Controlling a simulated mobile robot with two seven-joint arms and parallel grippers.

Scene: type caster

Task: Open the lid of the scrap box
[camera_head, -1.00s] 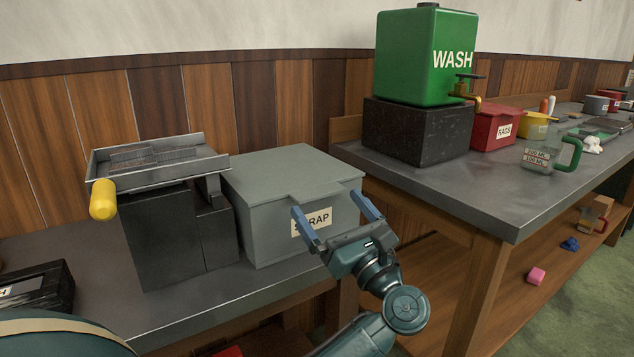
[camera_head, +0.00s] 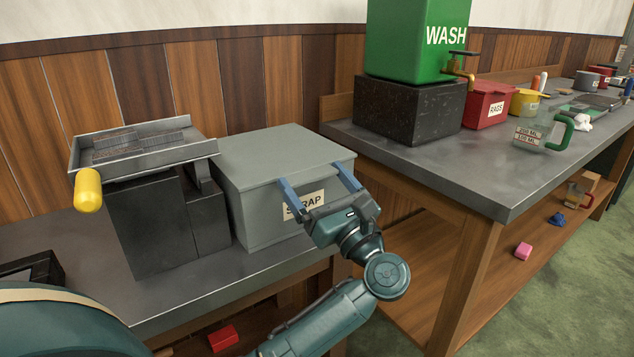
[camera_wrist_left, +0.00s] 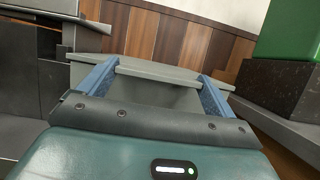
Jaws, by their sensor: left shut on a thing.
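The grey scrap box (camera_head: 255,215) stands on the left bench, with a "SCRAP" label on its front. Its flat grey lid (camera_head: 283,152) lies level on top, closed. My left gripper (camera_head: 314,178) is at the lid's front edge. Its two blue fingers stand wide apart, one at each side of the lid's front lip, and are shut on it. In the left wrist view the lip (camera_wrist_left: 158,70) spans the space between the fingers. The gripper covers part of the label. My right gripper is not in view.
A black machine with a metal tray (camera_head: 145,150) and yellow handle (camera_head: 88,190) stands close at the box's left. To the right is a higher bench (camera_head: 480,170) with a green wash tank (camera_head: 415,40) on a dark block. The wooden wall is behind the box.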

